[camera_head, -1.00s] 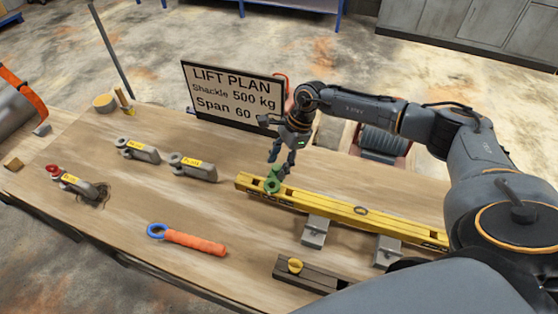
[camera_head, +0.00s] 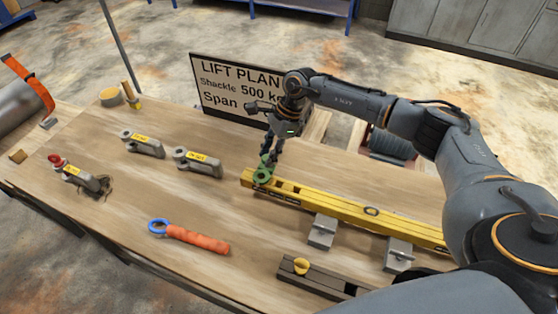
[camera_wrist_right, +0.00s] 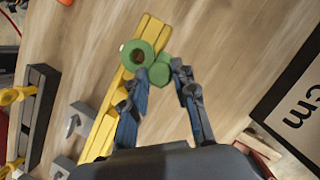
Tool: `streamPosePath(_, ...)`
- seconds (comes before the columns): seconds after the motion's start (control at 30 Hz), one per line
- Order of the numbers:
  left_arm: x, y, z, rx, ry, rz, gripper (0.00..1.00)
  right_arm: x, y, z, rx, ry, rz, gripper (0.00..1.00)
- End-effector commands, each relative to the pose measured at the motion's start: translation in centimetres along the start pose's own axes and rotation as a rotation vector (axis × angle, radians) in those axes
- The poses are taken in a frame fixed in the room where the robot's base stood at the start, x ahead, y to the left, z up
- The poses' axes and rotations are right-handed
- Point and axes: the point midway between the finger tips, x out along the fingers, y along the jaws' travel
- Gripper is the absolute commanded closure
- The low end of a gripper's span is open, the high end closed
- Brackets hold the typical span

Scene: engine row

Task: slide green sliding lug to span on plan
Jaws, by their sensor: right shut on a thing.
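The green sliding lug (camera_head: 264,170) sits on the yellow beam (camera_head: 330,203), close to the beam's left end. It is a green ring with a block beside it, and in the right wrist view the ring (camera_wrist_right: 138,54) lies over the beam. My right gripper (camera_head: 272,153) is shut on the green lug, its fingers on either side of the block (camera_wrist_right: 161,70). The lift plan board (camera_head: 230,90) reads "Shackle 500 kg" and "Span"; my right arm covers the span number. My left gripper is not in view.
Two grey blocks (camera_head: 321,232) stand at the beam's front side. Several tagged shackles (camera_head: 196,163) and an orange-handled tool (camera_head: 197,239) lie to the left. Wood between them is bare.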

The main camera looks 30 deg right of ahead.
Motion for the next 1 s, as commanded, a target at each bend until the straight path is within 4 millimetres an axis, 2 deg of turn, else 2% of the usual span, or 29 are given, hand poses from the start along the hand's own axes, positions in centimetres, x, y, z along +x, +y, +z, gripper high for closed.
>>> streamPosePath(0.27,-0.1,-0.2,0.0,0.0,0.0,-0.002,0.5,0.0,0.0,0.0,0.001,0.002,0.0,1.0)
streamPosePath(0.3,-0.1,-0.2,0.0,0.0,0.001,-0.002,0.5,0.0,0.0,0.0,0.001,0.001,0.0,0.65)
streamPosePath(0.37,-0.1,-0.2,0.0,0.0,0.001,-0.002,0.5,0.0,0.0,0.0,0.001,0.001,0.0,0.52)
streamPosePath(0.4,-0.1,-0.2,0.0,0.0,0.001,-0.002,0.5,0.0,0.0,0.0,0.001,0.001,0.0,0.5)
streamPosePath(0.77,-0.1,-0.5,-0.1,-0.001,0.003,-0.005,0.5,-0.5,-0.1,0.0,0.001,0.001,-0.001,0.5)
streamPosePath(0.87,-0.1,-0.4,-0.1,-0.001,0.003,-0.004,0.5,-1.9,-0.1,0.1,0.001,0.0,-0.003,0.5)
streamPosePath(1.0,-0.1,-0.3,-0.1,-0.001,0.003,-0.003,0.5,-4.8,-0.2,0.0,0.001,0.001,-0.005,0.5)
